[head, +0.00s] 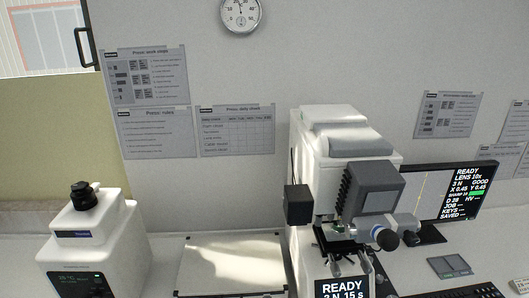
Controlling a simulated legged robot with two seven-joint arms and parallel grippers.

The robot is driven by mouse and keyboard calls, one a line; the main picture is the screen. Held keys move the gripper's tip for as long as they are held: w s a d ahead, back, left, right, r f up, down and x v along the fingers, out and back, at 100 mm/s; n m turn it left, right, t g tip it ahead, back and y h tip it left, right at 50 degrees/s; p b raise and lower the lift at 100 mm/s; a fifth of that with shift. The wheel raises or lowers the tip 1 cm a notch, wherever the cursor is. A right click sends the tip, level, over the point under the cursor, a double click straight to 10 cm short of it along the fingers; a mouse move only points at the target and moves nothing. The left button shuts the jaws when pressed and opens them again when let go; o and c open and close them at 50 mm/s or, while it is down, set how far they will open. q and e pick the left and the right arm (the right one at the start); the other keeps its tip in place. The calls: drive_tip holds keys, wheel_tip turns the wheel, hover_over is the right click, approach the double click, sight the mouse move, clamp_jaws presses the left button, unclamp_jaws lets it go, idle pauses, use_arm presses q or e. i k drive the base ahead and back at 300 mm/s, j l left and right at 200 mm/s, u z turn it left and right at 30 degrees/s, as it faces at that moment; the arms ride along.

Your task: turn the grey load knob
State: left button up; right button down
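A white hardness tester (328,150) stands on the bench right of centre, with a dark grey boxy head (372,190) at its front. On its right side a light grey round part (404,224) sticks out; it looks like the grey load knob, but I cannot be sure. The tester's lower screen reads READY, 3 N, 15 s. Neither of my grippers can be made out in the head view.
A monitor (455,195) stands close right of the tester, with a small dark pad (449,266) before it. A white machine with a black top knob (84,196) stands at left. A pale flat board (232,265) lies between the machines. Paper sheets hang on the wall.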

sight(379, 279)
drive_tip(key=z, duration=1)
drive_tip(key=i+l+u, duration=0.15)
drive_tip(key=l, duration=0.15)
drive_tip(key=i+l+u, duration=0.65)
drive_tip(key=i, duration=0.05)
